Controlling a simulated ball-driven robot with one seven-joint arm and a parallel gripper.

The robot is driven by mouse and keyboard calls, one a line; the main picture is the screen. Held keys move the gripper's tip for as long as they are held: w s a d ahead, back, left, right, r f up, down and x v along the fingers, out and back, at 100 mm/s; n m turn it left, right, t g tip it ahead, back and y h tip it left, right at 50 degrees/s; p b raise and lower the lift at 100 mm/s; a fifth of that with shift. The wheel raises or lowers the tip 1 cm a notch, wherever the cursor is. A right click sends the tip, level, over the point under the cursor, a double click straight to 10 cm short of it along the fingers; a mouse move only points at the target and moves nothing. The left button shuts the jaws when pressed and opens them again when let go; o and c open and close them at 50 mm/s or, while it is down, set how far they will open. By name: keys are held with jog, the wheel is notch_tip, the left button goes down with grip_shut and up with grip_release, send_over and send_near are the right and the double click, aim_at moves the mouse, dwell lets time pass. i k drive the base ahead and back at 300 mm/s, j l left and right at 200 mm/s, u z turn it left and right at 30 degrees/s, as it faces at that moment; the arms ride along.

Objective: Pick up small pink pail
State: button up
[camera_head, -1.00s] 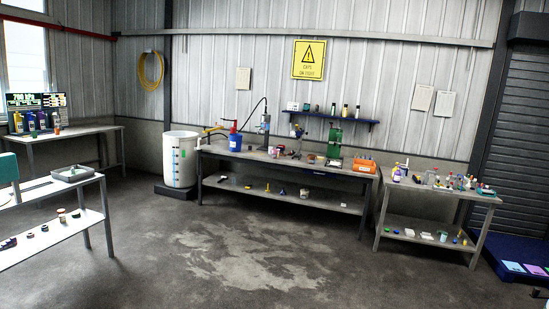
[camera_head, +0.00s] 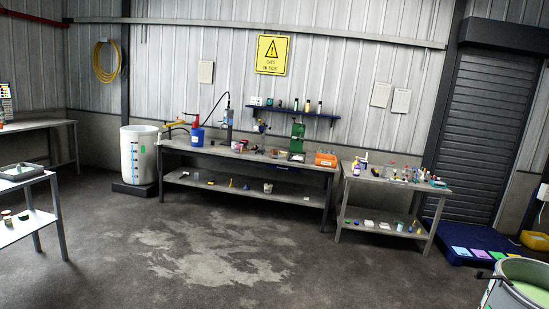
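I cannot make out a small pink pail for certain in this view. The long workbench (camera_head: 178,149) by the back wall holds many small items on its top, some reddish or pinkish, but too small to tell apart. Its lower shelf (camera_head: 290,197) holds several small things, among them a small pale cup-like item (camera_head: 268,187). The side table (camera_head: 385,180) to its right carries more small coloured items on its top and lower shelf. My gripper is not in view.
Open concrete floor (camera_head: 200,250) lies ahead. A white barrel (camera_head: 139,158) stands left of the workbench. A table edge (camera_head: 62,215) is at the left. A blue platform (camera_head: 455,250), a drum of green liquid (camera_head: 525,285) and a yellow container (camera_head: 535,241) are at the right.

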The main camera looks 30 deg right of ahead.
aim_at(238, 149)
jog(key=z, duration=1.25)
jog(key=i+j+u, duration=0.1)
jog(key=i, duration=3.15)
jog(key=i+u, duration=0.15)
jog(key=i, duration=0.3)
jog(key=i+u, duration=0.2)
jog(key=i, duration=0.25)
jog(key=i+l+u, duration=0.15)
jog(key=i, duration=0.3)
jog(key=i+l+u, duration=0.15)
jog(key=i, duration=0.25)
jog(key=i+l+u, duration=0.15)
jog(key=i, duration=0.3)
jog(key=i+l+u, duration=0.1)
jog(key=i+u, duration=0.4)
jog(key=i, duration=2.6)
